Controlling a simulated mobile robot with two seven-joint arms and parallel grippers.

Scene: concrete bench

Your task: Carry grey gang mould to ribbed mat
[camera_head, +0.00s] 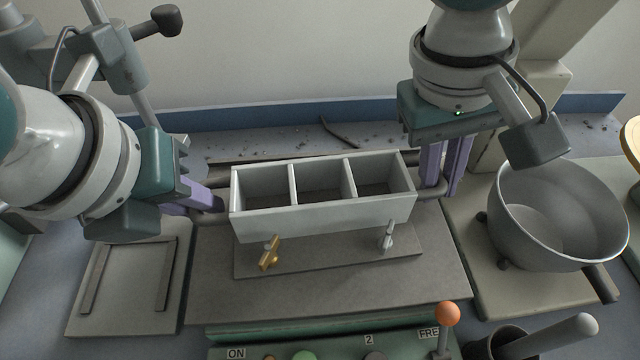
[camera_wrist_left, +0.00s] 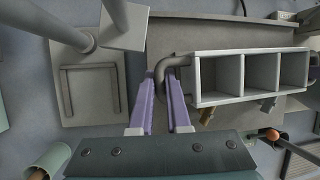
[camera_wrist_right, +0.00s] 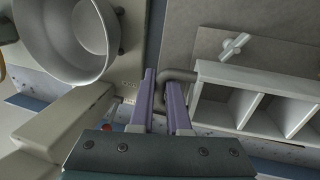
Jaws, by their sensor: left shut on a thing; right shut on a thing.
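The grey gang mould (camera_head: 325,217) is an open box with three empty compartments and a bar handle at each end. It looks level over the middle of a grey plate; I cannot tell whether it touches it. My left gripper (camera_head: 213,203) is shut on the mould's left handle, which also shows in the left wrist view (camera_wrist_left: 172,62). My right gripper (camera_head: 440,182) is shut on the right handle, seen in the right wrist view (camera_wrist_right: 178,76). No ribs are clear on any surface; a flat grey board (camera_head: 128,300) at the left carries raised dark strips.
Brass (camera_head: 269,253) and silver (camera_head: 388,237) clamps stand in front of the mould. A metal bowl (camera_head: 560,220) stands at the right. A control panel with an orange-knobbed lever (camera_head: 447,313) lies along the front. A blue ledge runs behind. The left board's middle is clear.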

